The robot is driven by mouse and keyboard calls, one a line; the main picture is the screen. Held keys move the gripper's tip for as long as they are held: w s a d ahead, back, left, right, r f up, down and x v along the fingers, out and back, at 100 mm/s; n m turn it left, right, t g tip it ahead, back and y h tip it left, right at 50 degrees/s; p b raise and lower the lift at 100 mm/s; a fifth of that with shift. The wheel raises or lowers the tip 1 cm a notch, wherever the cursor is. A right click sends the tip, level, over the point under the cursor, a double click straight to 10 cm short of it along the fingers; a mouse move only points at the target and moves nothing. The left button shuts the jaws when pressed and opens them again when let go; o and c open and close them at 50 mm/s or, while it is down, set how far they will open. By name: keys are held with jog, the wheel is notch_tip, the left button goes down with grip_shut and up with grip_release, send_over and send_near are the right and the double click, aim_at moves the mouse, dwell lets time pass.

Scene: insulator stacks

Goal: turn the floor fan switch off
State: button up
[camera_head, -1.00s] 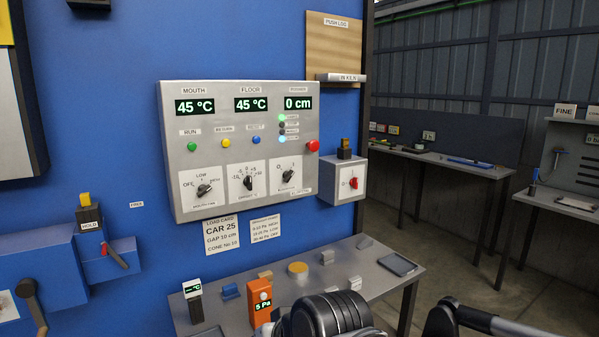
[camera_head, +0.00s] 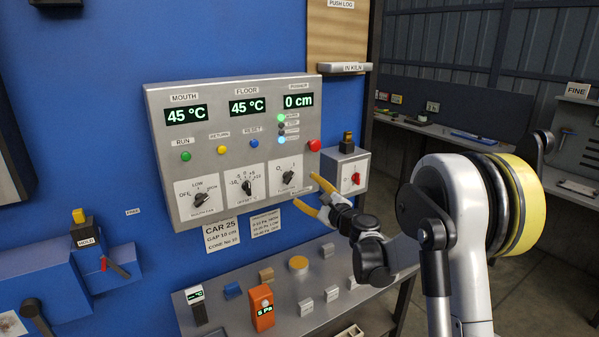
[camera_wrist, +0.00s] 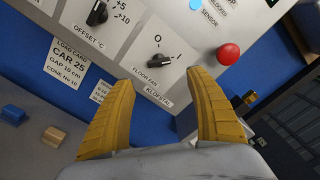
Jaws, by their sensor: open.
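The floor fan switch (camera_head: 288,177) is a black rotary knob on a white plate at the lower right of the grey control panel (camera_head: 222,116). Its plate has O and I marks. The knob seems to point up and right, towards I, in the head view. The wrist view shows the knob (camera_wrist: 157,61) above the gap between my fingers, with the FLOOR FAN label under it. My gripper (camera_head: 311,196) has yellow fingers, spread open and empty. It is just right of and below the knob, apart from it.
A red button (camera_head: 314,145) is right of the switch, with the offset knob (camera_head: 247,187) to its left. A grey box with a red switch (camera_head: 354,178) stands right of the panel. Below is a bench (camera_head: 290,322) with an orange meter (camera_head: 262,307).

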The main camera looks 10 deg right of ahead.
aim_at(291, 179)
jog(key=b+x, duration=0.1)
jog(key=x, duration=0.9)
jog(key=shift+w+a, duration=0.2)
jog(key=shift+a, duration=0.05)
jog(key=c, duration=1.2)
